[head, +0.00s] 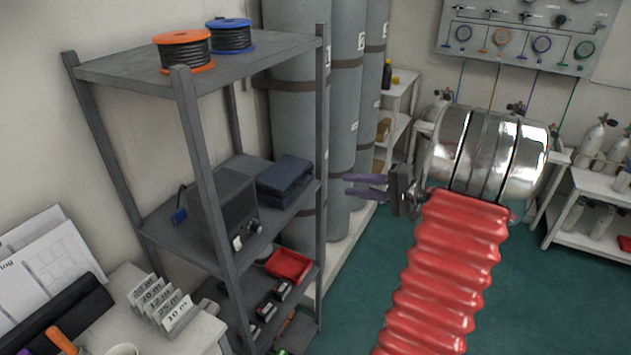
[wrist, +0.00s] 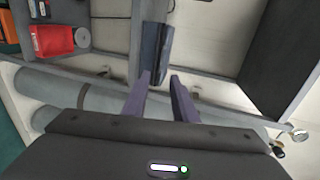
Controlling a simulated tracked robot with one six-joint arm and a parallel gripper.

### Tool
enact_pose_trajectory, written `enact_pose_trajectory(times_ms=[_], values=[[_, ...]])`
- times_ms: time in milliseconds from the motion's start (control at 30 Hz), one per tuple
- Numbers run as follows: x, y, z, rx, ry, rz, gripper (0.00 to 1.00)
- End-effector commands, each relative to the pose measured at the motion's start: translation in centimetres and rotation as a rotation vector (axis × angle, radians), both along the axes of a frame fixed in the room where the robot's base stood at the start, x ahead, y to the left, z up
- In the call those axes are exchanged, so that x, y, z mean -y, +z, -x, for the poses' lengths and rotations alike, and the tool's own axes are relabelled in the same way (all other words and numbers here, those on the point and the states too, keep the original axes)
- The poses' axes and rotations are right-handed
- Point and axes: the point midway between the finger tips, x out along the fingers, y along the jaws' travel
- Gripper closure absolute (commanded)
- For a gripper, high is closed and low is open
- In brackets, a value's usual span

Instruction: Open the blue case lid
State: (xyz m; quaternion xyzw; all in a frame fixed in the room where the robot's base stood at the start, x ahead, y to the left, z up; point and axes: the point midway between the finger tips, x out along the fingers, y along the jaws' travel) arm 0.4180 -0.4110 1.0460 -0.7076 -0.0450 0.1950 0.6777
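The blue case (head: 285,178) lies on the middle shelf of the grey rack, right of a dark box, with its lid looking closed. In the wrist view the case (wrist: 153,48) is ahead of the fingertips, partly edge-on and slightly left of centre. My gripper (head: 346,184) is to the right of the case in the head view, apart from it, with its purple fingers pointing left toward it. In the wrist view my gripper (wrist: 161,76) shows both fingers apart with nothing between them. A latch on the case cannot be made out.
The grey rack (head: 187,120) has a post right beside the case. A dark box with knobs (head: 226,208) stands left of it. A red tray (head: 290,265) is on the shelf below. Tall grey cylinders (head: 345,100) stand behind. Green floor (head: 545,290) is clear at right.

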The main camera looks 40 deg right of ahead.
Motion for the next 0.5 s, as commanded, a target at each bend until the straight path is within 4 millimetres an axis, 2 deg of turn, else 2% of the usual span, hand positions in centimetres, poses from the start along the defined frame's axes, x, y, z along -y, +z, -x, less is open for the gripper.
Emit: enact_pose_trajectory(times_ms=[500], values=[[-2.7,-1.7,-7.1,-0.002,0.004,-0.001,0.75]])
